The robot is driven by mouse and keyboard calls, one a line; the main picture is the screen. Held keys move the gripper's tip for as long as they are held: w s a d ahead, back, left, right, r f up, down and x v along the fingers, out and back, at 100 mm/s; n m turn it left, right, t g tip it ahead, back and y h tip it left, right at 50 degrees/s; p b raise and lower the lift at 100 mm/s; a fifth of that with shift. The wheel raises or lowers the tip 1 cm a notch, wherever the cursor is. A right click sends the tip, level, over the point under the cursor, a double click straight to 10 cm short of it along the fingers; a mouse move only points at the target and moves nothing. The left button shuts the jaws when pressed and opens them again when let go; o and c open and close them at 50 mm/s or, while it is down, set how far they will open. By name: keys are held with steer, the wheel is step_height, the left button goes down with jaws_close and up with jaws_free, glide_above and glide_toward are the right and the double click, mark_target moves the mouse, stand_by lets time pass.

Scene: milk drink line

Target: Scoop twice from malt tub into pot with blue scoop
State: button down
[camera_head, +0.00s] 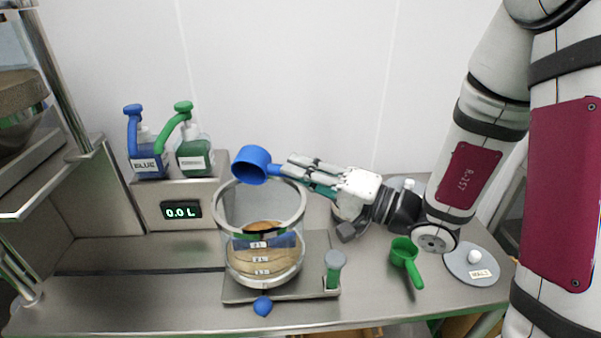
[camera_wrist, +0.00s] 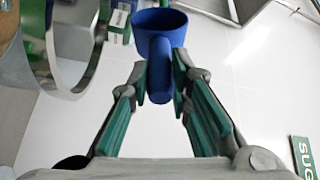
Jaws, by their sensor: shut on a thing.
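My gripper (camera_head: 284,170) is shut on the handle of the blue scoop (camera_head: 251,165). The scoop's bowl is over the rim of the clear pot (camera_head: 301,215), toward its back. In the wrist view, the fingers (camera_wrist: 160,85) pinch the blue handle, with the scoop bowl (camera_wrist: 158,45) beyond them. I cannot tell whether the bowl holds anything. Tan material shows low in the pot, behind its level marks. A grey lid labelled MALT (camera_head: 485,268) lies on the counter at the right. A container is partly hidden behind my gripper; I cannot read its label.
A green scoop (camera_head: 405,257) lies right of the pot. Blue and green pump bottles (camera_head: 195,155) stand on a dispenser (camera_head: 154,197) reading 0.0 L. The pot stands on a metal plate with a green-handled grey-topped part (camera_head: 334,265). The left front counter (camera_head: 120,300) is clear.

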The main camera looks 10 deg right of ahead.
steer(key=m+p, duration=0.2)
steer(key=shift+s+r+m+h+p, duration=0.15)
steer(key=shift+r+m+h+p, duration=0.15)
steer(key=shift+r+h+p, duration=0.1)
steer(key=shift+r+m+g+h+p, duration=0.2)
steer(key=shift+m+g+h+p, duration=0.1)
steer(key=shift+m+p, duration=0.55)
steer(key=m, duration=0.1)
steer(key=m+p, duration=0.2)
steer(key=shift+r+m+g+h, duration=0.25)
steer(key=shift+g+h, duration=0.05)
steer(key=shift+g, duration=0.1)
steer(key=m+p, duration=0.1)
steer(key=m+g+p, duration=0.1)
steer(key=m, duration=0.1)
steer(key=shift+w+r, duration=0.2)
steer(key=shift+r, duration=0.1)
steer(key=m, duration=0.1)
steer(key=r+m+g+p, duration=0.1)
steer(key=r+m+g, duration=0.1)
steer(key=m, duration=0.1)
steer(key=shift+w+d+p, duration=0.15)
steer(key=shift+w+p, duration=0.1)
steer(key=shift+p, duration=0.15)
steer(key=shift+w+r+m+g, duration=0.1)
steer(key=shift+r+m+g, duration=0.3)
steer(key=shift+m, duration=0.35)
steer(key=shift+w+r+m+g, duration=0.1)
steer(key=shift+r+m+g, duration=0.3)
steer(key=shift+m, duration=0.35)
